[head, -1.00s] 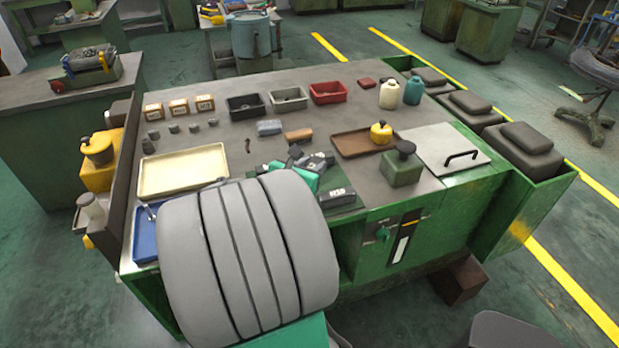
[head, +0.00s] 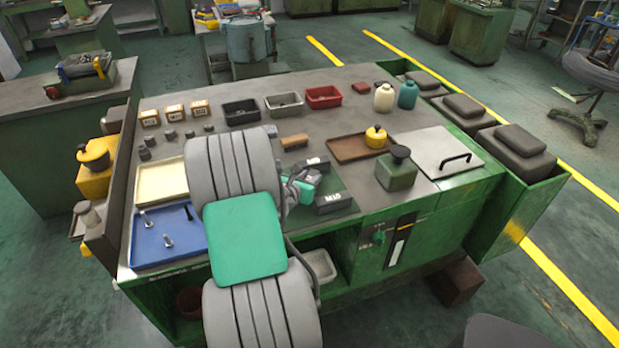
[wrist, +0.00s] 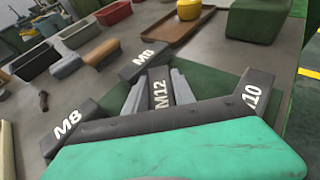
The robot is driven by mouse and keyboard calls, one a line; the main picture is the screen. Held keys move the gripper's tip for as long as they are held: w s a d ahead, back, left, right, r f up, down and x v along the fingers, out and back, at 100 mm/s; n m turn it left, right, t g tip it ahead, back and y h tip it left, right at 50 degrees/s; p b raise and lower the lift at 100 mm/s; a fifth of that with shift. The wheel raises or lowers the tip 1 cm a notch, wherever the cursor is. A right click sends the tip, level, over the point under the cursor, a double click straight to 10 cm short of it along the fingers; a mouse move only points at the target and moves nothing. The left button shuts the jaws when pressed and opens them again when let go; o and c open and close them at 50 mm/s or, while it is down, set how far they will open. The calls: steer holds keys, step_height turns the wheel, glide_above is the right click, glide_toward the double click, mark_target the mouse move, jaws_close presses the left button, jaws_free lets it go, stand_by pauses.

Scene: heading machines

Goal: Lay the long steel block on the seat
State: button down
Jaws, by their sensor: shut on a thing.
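My gripper (wrist: 158,76) has its two grey fingers closed about a dark block marked M12 (wrist: 161,94), low over the bench. Dark blocks marked M8 lie to the left (wrist: 68,124) and beyond the fingers (wrist: 150,54). A block marked M10 (wrist: 254,94) is at the right, partly hidden by my teal hand; it also shows in the head view (head: 333,202). A dark green surface (wrist: 215,62) shows beneath and beyond the blocks. I cannot tell which surface is the seat.
A brown tray (head: 342,149) with a yellow can (head: 376,137) and a green dispenser (head: 396,170) stand to the right. Small bins (head: 284,104) line the back. A cream tray (head: 160,181) and a blue tray (head: 150,248) lie at the left.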

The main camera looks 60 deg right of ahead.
steer(key=shift+f, duration=0.15)
steer(key=c, duration=1)
jaws_free()
steer(key=shift+c, duration=0.2)
